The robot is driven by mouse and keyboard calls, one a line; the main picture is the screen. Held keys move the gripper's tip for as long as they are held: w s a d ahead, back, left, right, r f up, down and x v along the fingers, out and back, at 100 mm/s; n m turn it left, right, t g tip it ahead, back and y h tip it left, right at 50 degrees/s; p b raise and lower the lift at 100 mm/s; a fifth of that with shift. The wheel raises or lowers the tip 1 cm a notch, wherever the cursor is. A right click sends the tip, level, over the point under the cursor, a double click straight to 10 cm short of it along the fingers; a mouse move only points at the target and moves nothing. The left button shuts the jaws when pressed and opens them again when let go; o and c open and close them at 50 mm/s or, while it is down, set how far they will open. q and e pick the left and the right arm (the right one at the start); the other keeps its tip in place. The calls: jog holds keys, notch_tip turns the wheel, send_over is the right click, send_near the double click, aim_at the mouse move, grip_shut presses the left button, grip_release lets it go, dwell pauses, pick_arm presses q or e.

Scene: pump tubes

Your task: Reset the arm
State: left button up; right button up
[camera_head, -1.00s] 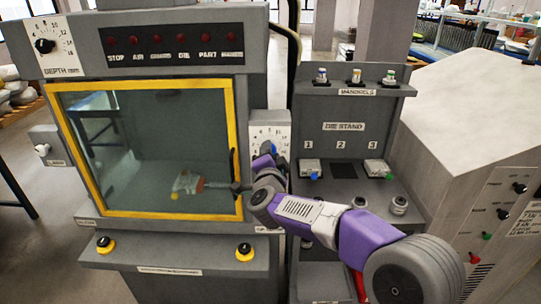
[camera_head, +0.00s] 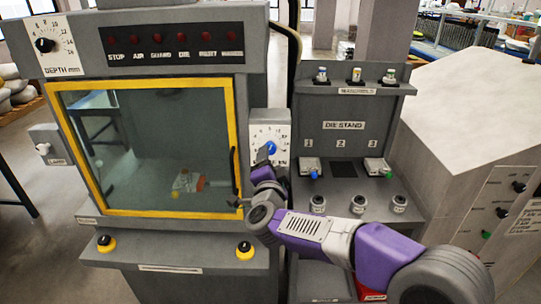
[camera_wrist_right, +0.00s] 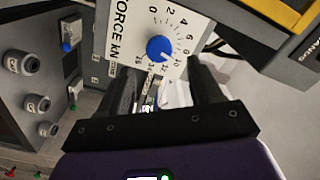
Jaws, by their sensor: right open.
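My right arm comes in from the lower right in the head view. Its gripper (camera_head: 238,200) is small and partly hidden by the wrist, beside the right edge of the yellow-framed guard door (camera_head: 228,130). In the right wrist view the gripper (camera_wrist_right: 165,95) has its two dark fingers apart, with nothing held between them. The white force dial with a blue knob (camera_wrist_right: 160,49) lies beyond the fingers; it also shows in the head view (camera_head: 270,147). My left gripper is not in view.
The grey press (camera_head: 60,125) stands at left with a closed window and two yellow-ringed buttons below. The die stand (camera_head: 343,125) at right holds several small parts. A large beige cabinet (camera_head: 470,110) stands further right.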

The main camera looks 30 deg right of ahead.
jog(key=shift+v, duration=1.25)
jog(key=w+a+f+n+g+y, duration=0.15)
jog(key=a+f+n+y, duration=0.3)
jog(key=f, duration=1.15)
jog(key=a+f+n+g+y, duration=0.35)
jog(key=a+f+n, duration=0.2)
jog(key=f, duration=1.05)
jog(key=s+a+f+n+g+y, duration=0.2)
jog(key=s+a+f+g, duration=0.3)
jog(key=s+f, duration=0.6)
jog(key=s+a+f+n+g+y, duration=0.3)
jog(key=s+a+f+g, duration=0.2)
jog(key=s+f, duration=0.5)
jog(key=s+a, duration=0.1)
jog(key=s, duration=0.3)
jog(key=shift+f+n, duration=0.3)
jog(key=shift+f, duration=0.05)
jog(key=shift+w, duration=0.1)
